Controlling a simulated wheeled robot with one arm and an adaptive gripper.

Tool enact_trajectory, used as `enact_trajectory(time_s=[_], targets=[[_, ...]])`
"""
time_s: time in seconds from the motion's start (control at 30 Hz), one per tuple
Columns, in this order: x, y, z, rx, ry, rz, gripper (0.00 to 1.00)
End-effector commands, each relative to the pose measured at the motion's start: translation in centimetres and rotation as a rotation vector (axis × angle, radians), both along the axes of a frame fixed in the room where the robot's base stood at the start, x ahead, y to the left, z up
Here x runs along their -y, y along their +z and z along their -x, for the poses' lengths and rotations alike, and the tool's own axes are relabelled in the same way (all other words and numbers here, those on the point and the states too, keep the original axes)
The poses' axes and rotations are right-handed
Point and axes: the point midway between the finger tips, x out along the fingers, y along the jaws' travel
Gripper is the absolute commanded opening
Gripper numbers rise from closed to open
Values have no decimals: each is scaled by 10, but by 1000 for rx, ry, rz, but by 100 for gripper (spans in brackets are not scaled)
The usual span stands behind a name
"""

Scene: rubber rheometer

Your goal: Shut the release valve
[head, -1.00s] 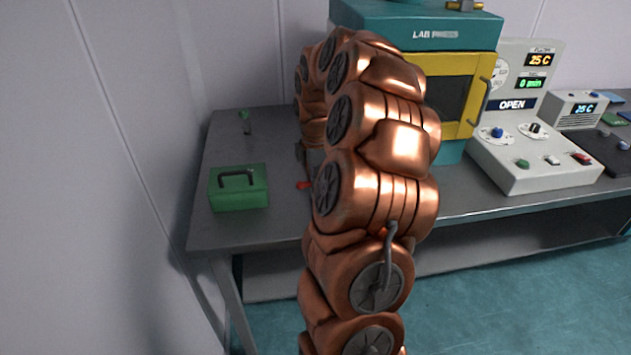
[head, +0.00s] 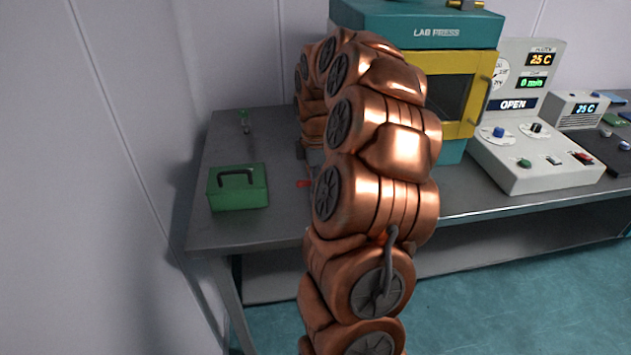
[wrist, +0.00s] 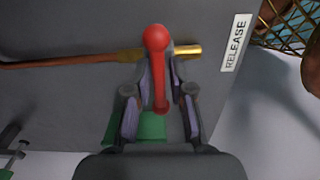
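The release valve has a red lever (wrist: 160,75) with a rounded knob, set at a brass pipe (wrist: 187,51), in the wrist view. A white RELEASE label (wrist: 236,42) is to its right. My gripper (wrist: 163,62) has one finger on each side of the lever, and thin gaps appear to show beside it. The fingers look open around it; contact is not clear. In the head view a small red part (head: 303,184) shows beside my copper arm, which hides the rest of the valve and most of my gripper.
A green box (head: 238,196) with a handle stands on the grey table (head: 270,232) at left. The teal and yellow lab press (head: 455,65) stands behind my arm. A control panel (head: 530,178) reading OPEN is to its right. A wall borders the left side.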

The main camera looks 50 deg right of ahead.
Motion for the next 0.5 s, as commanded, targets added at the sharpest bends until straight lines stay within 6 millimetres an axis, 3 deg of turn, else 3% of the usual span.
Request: enact_trajectory(time_s=[0.1, 0.5], targets=[[0, 0, 0, 1, 0, 1, 37], [1, 6, -1, 4, 0, 3, 38]])
